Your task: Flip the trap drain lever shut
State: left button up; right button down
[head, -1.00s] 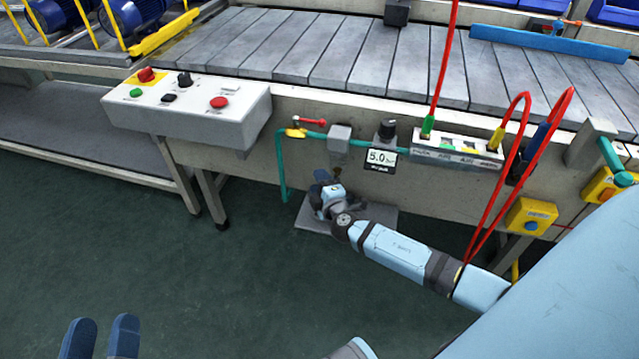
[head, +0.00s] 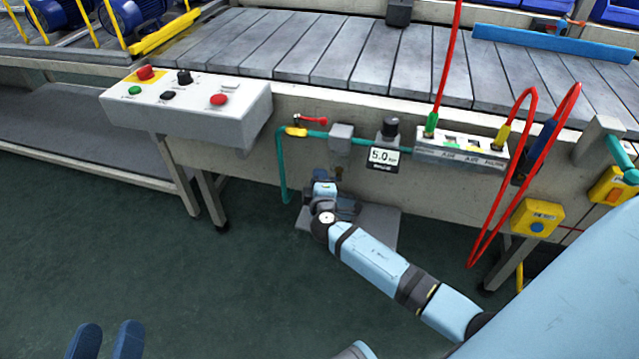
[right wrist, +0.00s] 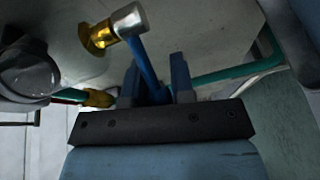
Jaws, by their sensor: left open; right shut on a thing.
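The trap drain lever (right wrist: 144,58) is a blue handle on a silver cap (right wrist: 129,19) beside a brass valve fitting (right wrist: 97,37), in the right wrist view. My right gripper (right wrist: 154,78) is shut on the lever, with its fingers on either side of it. In the head view my right gripper (head: 323,178) is low under the teal pipe, and I cannot make out the lever there. My left gripper (head: 107,330) is open and empty over the floor at the bottom left.
A rounded grey bowl (right wrist: 28,72) is close to the left in the right wrist view. Above my right gripper are the teal pipe (head: 283,170), a gauge reading 5.0 (head: 383,157) and a red-handled valve (head: 313,121). Red hoses (head: 489,225) hang to the right. The floor (head: 130,250) is clear.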

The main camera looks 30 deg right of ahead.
jog(key=c, duration=1)
grip_release()
pick_arm(q)
notch_tip(320, 180, up, 2)
jog(key=shift+s+a+r+t+p, duration=0.1)
jog(key=shift+r+t+p, duration=0.15)
jog(key=shift+t+p, duration=0.55)
pick_arm(e)
jog(key=v, duration=1.2)
pick_arm(q)
jog(key=shift+r, duration=0.3)
